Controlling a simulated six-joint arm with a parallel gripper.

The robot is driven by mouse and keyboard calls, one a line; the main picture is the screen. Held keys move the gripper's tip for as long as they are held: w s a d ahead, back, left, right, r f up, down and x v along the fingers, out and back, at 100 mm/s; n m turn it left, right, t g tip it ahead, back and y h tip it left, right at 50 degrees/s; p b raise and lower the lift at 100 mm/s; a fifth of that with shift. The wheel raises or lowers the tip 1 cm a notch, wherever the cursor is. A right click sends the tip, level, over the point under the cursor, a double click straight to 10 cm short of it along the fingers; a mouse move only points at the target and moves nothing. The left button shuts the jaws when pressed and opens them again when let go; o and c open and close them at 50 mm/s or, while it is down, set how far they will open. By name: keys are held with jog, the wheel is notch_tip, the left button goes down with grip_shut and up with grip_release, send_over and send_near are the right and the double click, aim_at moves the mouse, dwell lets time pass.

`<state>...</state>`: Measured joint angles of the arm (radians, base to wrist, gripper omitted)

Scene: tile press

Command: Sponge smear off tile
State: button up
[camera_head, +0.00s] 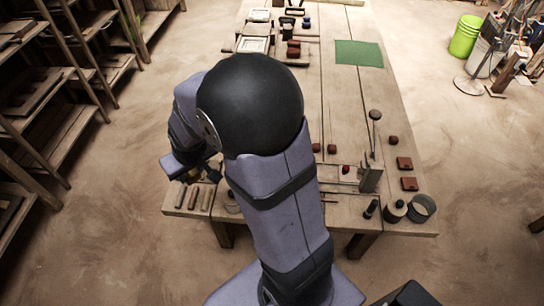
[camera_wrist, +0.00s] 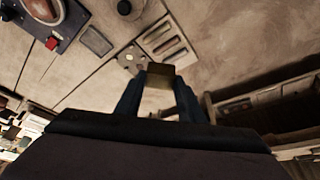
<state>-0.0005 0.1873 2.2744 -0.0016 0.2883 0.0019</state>
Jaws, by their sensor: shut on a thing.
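My gripper (camera_wrist: 160,90) is shut on a small tan-brown block, the sponge (camera_wrist: 160,72), which sits between the two dark fingers in the wrist view. In the head view my arm covers much of the table's middle, and my gripper (camera_head: 207,172) is low at the table's left edge. A little yellow shows beside it there.
Several coloured bars (camera_head: 194,198) lie at the front left. Round pots (camera_head: 421,208) stand at the front right. Shelves (camera_head: 40,110) stand left.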

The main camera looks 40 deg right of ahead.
jog(key=shift+d, duration=0.1)
jog(key=shift+w+d+f, duration=0.1)
jog(key=shift+d+f, duration=0.05)
jog(key=shift+d, duration=0.75)
jog(key=s+d+f+n+y, duration=0.1)
jog(key=d+n, duration=0.3)
jog(key=d, duration=0.7)
jog(key=s+d+f+n+g+y+p, duration=0.1)
jog(key=d+n, duration=0.4)
jog(key=d, duration=0.6)
jog(key=shift+s+d+f+y, duration=0.25)
jog(key=shift+s+d+y, duration=0.1)
jog(key=shift+s+y, duration=0.35)
jog(key=shift+f, duration=0.15)
